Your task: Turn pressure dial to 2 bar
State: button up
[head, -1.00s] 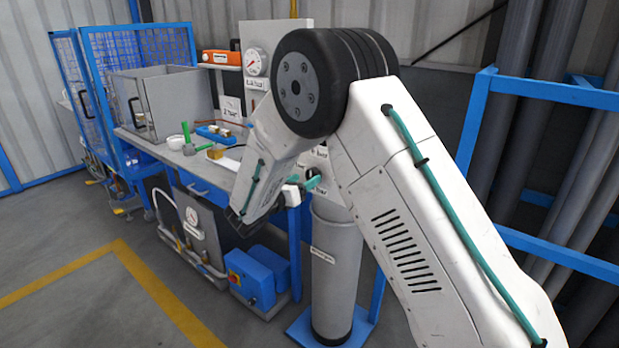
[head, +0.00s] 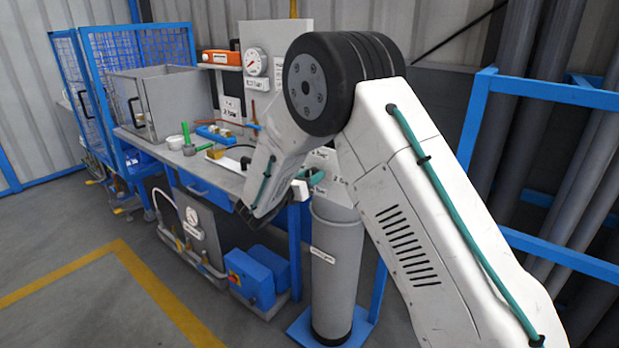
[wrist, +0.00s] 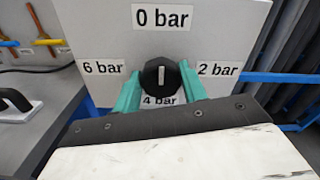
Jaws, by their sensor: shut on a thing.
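The pressure dial (wrist: 159,79) is a round black knob on a light grey panel (wrist: 235,24). Its white mark stands upright, towards the "0 bar" label (wrist: 161,17) above. The "2 bar" label (wrist: 218,69) is to the right, "6 bar" (wrist: 103,67) to the left, and "4 bar" (wrist: 158,101) below, partly covered. My gripper (wrist: 160,86) has its green fingers on either side of the dial, shut on it. In the head view the panel (head: 325,160) shows beside my wrist, and the dial is hidden behind my arm.
A grey workbench (head: 222,178) with a green-handled tool (head: 187,138) and small parts stands left of my wrist. A grey cylinder (head: 335,265) stands below the panel. A blue rack with grey pipes (head: 505,70) is to the right. Open floor lies at front left.

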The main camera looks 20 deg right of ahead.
jog(key=shift+m, duration=0.3)
jog(key=shift+s+d+f+m, duration=0.1)
jog(key=shift+s+f+m, duration=0.05)
jog(key=shift+m, duration=4.05)
jog(key=shift+s+d+f+m, duration=0.1)
jog(key=shift+m, duration=4.1)
jog(key=shift+a, duration=0.1)
jog(key=o, duration=1)
